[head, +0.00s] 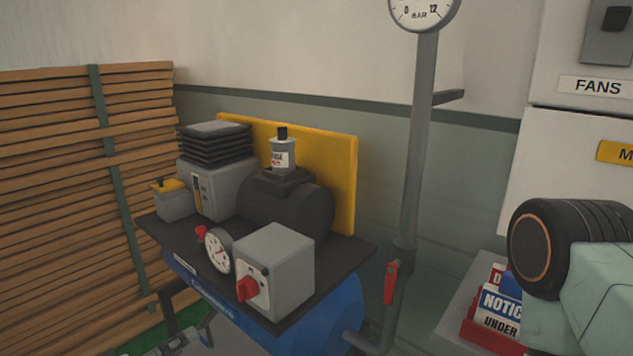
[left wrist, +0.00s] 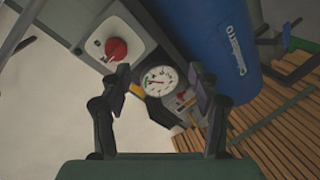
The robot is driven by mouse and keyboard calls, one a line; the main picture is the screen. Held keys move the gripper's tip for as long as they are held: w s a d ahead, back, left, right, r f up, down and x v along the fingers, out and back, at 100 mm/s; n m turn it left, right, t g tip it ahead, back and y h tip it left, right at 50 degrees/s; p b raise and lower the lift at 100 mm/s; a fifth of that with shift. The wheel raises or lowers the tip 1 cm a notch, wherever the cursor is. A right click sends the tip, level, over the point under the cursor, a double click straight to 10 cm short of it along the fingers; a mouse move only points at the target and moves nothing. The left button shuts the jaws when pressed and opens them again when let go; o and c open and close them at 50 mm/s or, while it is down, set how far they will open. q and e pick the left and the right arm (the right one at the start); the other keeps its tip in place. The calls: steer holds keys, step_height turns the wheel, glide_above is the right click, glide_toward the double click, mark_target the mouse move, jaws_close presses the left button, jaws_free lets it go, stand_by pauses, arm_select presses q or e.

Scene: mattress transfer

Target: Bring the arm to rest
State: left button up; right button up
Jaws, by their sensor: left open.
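My left gripper (left wrist: 157,80) is open and empty in the left wrist view, its two dark fingers spread apart. The white dial gauge (left wrist: 160,80) of the compressor shows beyond and between the fingertips, and I see no contact. In the head view the same gauge (head: 218,249) sits at the front edge of the compressor's dark top plate. I cannot clearly make out the left gripper in the head view. My right gripper is not in view.
The compressor has a blue tank (head: 332,312) and a grey box with a red knob (head: 248,288). A grey pipe (head: 415,160) with a red valve handle (head: 390,282) rises at its right. Stacked wooden slats (head: 60,200) stand left. A sign bin (head: 490,335) is at lower right.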

arm_select(q)
steer(key=s+d+f+m+g+y, duration=0.25)
steer(key=s+f+g+y, duration=0.55)
steer(key=s+f, duration=0.9)
steer(key=s+f+m+g, duration=0.1)
steer(key=s+g, duration=0.4)
steer(key=s, duration=0.7)
steer(key=shift+d+f+g, duration=0.25)
steer(key=shift+f+g, duration=0.05)
steer(key=shift+f, duration=0.15)
